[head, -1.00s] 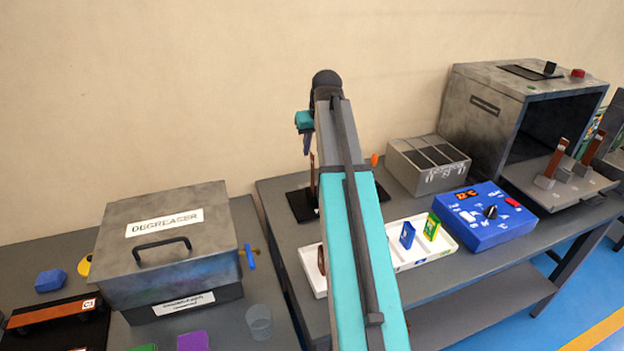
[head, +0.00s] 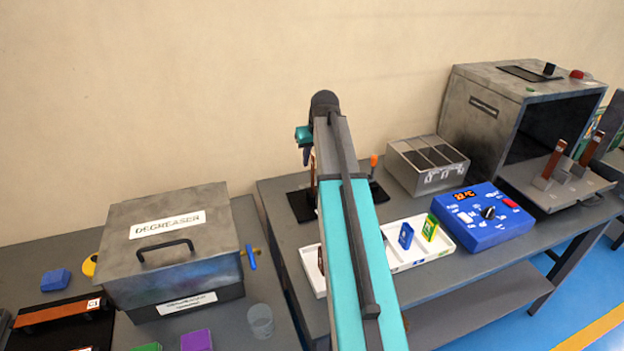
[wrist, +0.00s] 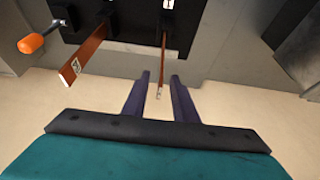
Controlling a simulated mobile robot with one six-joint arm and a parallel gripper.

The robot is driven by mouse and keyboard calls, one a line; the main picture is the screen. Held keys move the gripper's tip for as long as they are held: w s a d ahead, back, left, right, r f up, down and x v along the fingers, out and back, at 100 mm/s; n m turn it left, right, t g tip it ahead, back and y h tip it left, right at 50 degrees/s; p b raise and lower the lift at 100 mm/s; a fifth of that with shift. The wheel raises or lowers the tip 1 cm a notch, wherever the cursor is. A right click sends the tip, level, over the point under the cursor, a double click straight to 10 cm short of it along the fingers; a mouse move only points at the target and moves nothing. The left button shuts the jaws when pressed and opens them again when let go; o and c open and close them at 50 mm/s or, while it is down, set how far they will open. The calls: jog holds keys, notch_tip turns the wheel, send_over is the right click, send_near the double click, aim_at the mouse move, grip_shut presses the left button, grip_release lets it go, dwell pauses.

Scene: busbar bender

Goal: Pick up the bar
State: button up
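In the wrist view, two thin copper bars stand in a black rack (wrist: 120,22). One bar (wrist: 163,45) has its free end between the two dark fingers of my gripper (wrist: 160,82), with a gap showing on both sides. The other bar (wrist: 84,58), with a white label, stands to the left, outside the fingers. My gripper is open and holds nothing. In the head view, my gripper (head: 307,157) is above the black rack (head: 300,205), mostly hidden behind my arm. A brown bar (head: 313,168) shows beside it.
An orange-handled tool (wrist: 33,43) stands close to the labelled bar. In the head view, a white tray (head: 311,262), a grey compartment box (head: 428,178), a blue control box (head: 487,225) and an oven (head: 490,105) share the bench. A degreaser tank (head: 170,250) stands left.

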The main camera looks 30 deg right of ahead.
jog(key=shift+c, duration=0.5)
grip_shut()
jog(key=shift+r, duration=0.2)
jog(key=shift+r+b, duration=1.5)
jog(key=shift+r, duration=3.3)
